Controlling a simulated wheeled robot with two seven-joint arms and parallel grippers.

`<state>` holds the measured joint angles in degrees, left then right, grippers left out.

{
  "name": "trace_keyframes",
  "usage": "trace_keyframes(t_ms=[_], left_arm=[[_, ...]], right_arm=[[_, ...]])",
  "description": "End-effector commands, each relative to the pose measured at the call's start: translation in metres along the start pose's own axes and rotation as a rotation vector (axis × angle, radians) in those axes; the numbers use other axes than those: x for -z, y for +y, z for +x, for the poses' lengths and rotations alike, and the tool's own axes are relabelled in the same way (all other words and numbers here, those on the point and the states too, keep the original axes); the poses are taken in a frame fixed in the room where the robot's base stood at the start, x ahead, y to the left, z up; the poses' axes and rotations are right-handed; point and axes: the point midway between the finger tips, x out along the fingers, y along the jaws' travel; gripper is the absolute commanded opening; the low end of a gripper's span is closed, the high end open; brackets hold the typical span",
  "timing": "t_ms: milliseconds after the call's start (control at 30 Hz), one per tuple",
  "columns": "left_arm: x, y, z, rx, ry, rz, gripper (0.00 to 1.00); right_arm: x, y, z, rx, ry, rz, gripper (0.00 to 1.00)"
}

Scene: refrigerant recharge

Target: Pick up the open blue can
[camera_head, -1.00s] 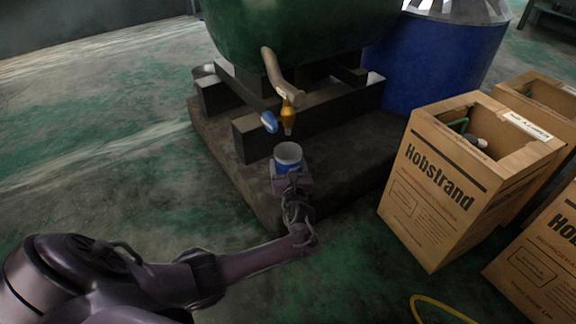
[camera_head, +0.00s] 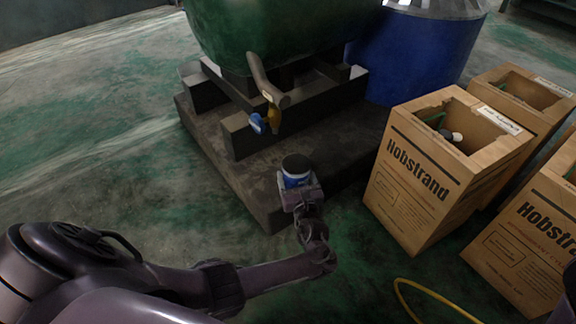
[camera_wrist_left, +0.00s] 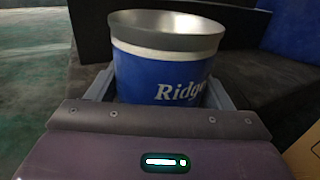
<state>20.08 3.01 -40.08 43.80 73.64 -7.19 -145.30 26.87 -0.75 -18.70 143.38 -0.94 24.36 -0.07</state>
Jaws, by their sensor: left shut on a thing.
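The open blue can (camera_head: 296,172) is in my left gripper (camera_head: 298,185), above the dark platform in the head view. Its top looks dark inside in that view. In the left wrist view the can (camera_wrist_left: 165,78) stands upright between the two fingers, with a silver rim and the letters "Ridge" on its blue side. My left gripper (camera_wrist_left: 165,95) is shut on it. I cannot tell its exact height above the platform. My right gripper is not in view.
A green tank (camera_head: 270,35) with a tap and blue handle (camera_head: 258,122) sits on a dark stepped platform (camera_head: 235,180). A blue drum (camera_head: 415,55) stands behind. Hobstrand cartons (camera_head: 415,190) stand to the right. A yellow hose (camera_head: 430,308) lies on the floor.

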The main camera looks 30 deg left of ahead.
Motion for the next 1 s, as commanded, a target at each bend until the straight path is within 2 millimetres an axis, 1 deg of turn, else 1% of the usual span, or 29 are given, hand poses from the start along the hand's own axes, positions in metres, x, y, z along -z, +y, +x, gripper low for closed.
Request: trace_keyframes(t_ms=[33, 200, 500, 700, 1000], left_arm=[[-0.002, -0.004, -0.007, 0.002, 0.001, -0.001, 0.43], [-0.001, -0.013, -0.026, 0.002, 0.001, -0.001, 0.43], [-0.001, -0.025, -0.052, 0.001, 0.0, -0.001, 0.43], [-0.001, -0.03, -0.063, 0.001, 0.0, -0.001, 0.43], [-0.001, -0.033, -0.07, 0.0, -0.002, -0.001, 0.43]], right_arm=[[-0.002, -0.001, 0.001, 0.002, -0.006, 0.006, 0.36], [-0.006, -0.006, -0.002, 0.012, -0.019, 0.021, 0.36], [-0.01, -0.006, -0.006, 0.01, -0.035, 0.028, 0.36], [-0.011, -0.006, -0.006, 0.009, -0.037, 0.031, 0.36], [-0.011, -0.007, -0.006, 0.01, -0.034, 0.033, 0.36]])
